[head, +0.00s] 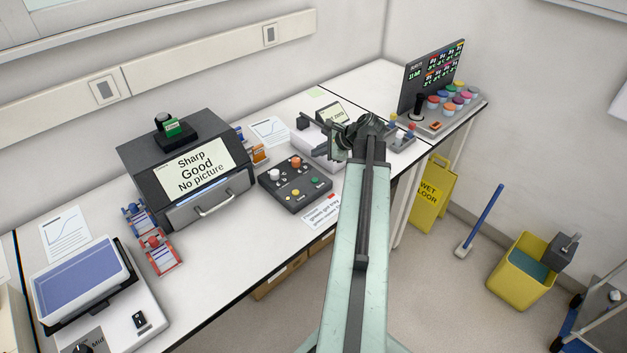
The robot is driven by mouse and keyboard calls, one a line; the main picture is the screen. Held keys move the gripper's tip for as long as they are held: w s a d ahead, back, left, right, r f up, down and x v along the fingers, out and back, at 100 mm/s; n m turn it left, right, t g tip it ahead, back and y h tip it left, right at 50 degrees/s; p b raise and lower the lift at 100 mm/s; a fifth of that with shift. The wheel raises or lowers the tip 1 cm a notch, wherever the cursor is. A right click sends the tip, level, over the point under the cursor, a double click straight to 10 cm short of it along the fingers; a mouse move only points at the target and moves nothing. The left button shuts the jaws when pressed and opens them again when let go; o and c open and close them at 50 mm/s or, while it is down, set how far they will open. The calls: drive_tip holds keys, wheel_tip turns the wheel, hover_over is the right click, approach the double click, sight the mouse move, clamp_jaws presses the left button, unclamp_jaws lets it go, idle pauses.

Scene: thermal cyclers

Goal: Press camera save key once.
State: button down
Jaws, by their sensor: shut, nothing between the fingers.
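A dark imaging cabinet (185,165) stands on the left bench. Its screen (194,170) reads "Sharp", "Good" and "No picture". To its right lies a dark control box (290,195) with several coloured keys, among them a white key (274,174), an orange key (295,162), a yellow key (295,192) and a green key (314,182). The key labels are too small to read, so I cannot tell which one is save. My gripper (339,141) is shut and empty, beyond and to the right of the control box, apart from its keys. It partly hides a pale device behind it.
A printed card (321,209) lies at the bench edge. A yellow wet-floor sign (432,193) and a mop bucket (522,270) stand on the floor at right.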

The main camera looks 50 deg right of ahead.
sight(317, 180)
wheel_tip(317, 180, down, 9)
drive_tip(key=b, duration=0.9)
idle(1.7)
drive_tip(key=shift+f+b, duration=0.35)
drive_tip(key=shift+f, duration=0.05)
drive_tip(key=shift+f+b, duration=0.35)
idle(0.6)
drive_tip(key=shift+r+p, duration=0.8)
